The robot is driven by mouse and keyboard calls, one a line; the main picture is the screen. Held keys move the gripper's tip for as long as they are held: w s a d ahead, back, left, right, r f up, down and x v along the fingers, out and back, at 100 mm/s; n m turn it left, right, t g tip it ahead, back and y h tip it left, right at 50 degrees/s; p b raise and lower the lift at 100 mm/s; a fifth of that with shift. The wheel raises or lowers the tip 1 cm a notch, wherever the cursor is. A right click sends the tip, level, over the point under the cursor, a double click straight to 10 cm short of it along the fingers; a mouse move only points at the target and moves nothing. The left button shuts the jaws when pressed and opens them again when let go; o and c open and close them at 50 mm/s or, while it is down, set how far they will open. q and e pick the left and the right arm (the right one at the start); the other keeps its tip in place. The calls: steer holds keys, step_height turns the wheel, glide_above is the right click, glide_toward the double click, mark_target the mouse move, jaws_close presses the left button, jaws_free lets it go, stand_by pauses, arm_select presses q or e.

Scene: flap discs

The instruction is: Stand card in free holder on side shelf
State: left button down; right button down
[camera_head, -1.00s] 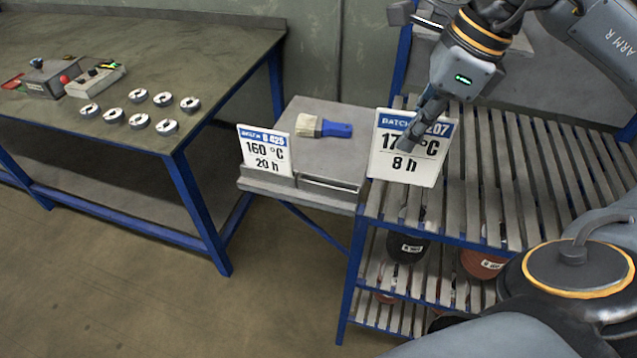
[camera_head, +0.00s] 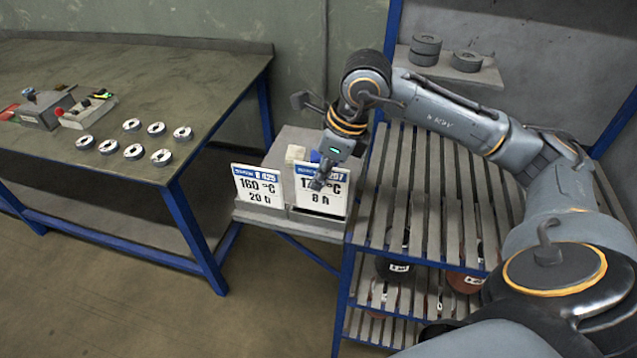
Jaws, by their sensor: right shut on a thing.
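The card (camera_head: 321,200), white with a blue top band and "8 h" on it, is held upright by my right gripper (camera_head: 319,184), which is shut on its upper part. The card is at the front right of the side shelf (camera_head: 298,231), over the free holder (camera_head: 318,216). I cannot tell whether its lower edge sits in the slot. Another card (camera_head: 258,186), reading "160 °C 20 h", stands in the left holder (camera_head: 262,212), just left of the held card. My left gripper is not in view.
A workbench (camera_head: 60,150) with several metal rings (camera_head: 134,152) stands at left. A slatted blue rack (camera_head: 440,200) is at right, its top slats bare.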

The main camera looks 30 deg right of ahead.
mark_target(318, 210)
steer(key=p+x, duration=0.1)
steer(key=x, duration=0.2)
steer(key=shift+s+d+f+p, duration=0.1)
steer(key=shift+d+f+p, duration=0.1)
steer(key=shift+p, duration=0.2)
steer(key=shift+f, duration=0.2)
steer(key=shift+f+b, duration=0.2)
steer(key=shift+b, duration=0.15)
steer(key=c, duration=1.5)
jaws_free()
steer(key=shift+r, duration=0.1)
